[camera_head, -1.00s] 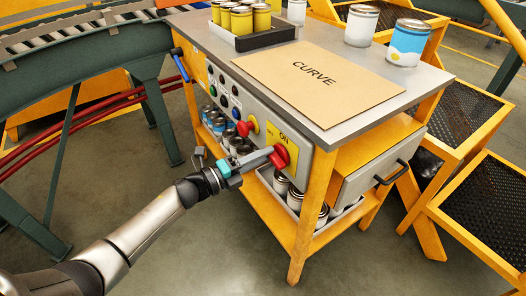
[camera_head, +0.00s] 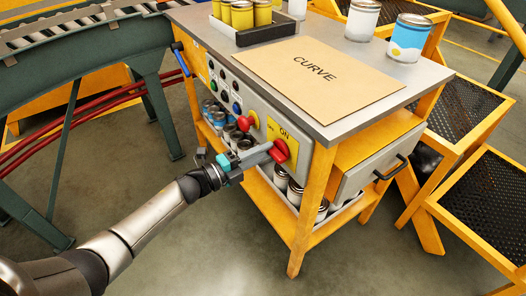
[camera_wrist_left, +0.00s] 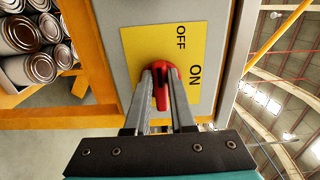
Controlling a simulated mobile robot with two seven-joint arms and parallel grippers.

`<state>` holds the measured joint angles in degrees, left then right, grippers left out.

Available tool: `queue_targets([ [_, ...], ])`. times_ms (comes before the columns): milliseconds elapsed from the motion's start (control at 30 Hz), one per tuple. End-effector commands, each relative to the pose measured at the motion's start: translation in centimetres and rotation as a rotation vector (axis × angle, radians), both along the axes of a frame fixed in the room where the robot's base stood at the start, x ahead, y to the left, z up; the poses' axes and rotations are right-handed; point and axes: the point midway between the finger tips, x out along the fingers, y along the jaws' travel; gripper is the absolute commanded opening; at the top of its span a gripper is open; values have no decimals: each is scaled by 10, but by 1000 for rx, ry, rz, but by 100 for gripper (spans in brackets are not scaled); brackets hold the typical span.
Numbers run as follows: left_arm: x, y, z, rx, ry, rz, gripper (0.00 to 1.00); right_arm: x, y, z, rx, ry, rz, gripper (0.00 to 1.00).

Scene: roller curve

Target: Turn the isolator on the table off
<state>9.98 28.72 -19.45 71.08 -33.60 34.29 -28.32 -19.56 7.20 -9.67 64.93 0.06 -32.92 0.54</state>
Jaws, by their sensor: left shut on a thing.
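The isolator is a red rotary handle (camera_head: 281,150) on a yellow plate (camera_head: 289,135) marked OFF and ON. It sits on the grey front panel of the table, near the right corner. In the left wrist view the red handle (camera_wrist_left: 161,88) lies between my two finger ends, below the printed words on the yellow plate (camera_wrist_left: 150,48). My left gripper (camera_head: 275,152) is shut on the handle. The fingers hide part of it, and I cannot tell which mark it points to. My right gripper is not in view.
A red mushroom button (camera_head: 244,123) and several small buttons sit left of the isolator. The table top (camera_head: 215,50) holds a CURVE board (camera_head: 320,85) and cans. A drawer handle (camera_head: 392,169) sticks out at right. The floor in front is clear.

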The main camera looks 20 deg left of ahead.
Motion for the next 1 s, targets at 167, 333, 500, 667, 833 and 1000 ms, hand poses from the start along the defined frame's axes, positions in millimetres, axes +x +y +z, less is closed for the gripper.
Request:
queue_targets([
  [167,0,0,-1,-2,3,1,41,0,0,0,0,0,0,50],
  [333,0,0,0,0,1,0,52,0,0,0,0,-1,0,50],
  [500,0,0,0,1,1,0,52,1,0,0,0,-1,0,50],
  [667,-8,6,0,0,2,0,52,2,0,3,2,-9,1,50],
  [833,-30,23,0,2,5,1,52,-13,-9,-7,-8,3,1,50],
  [1000,-59,45,0,2,6,1,52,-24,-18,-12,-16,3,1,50],
])
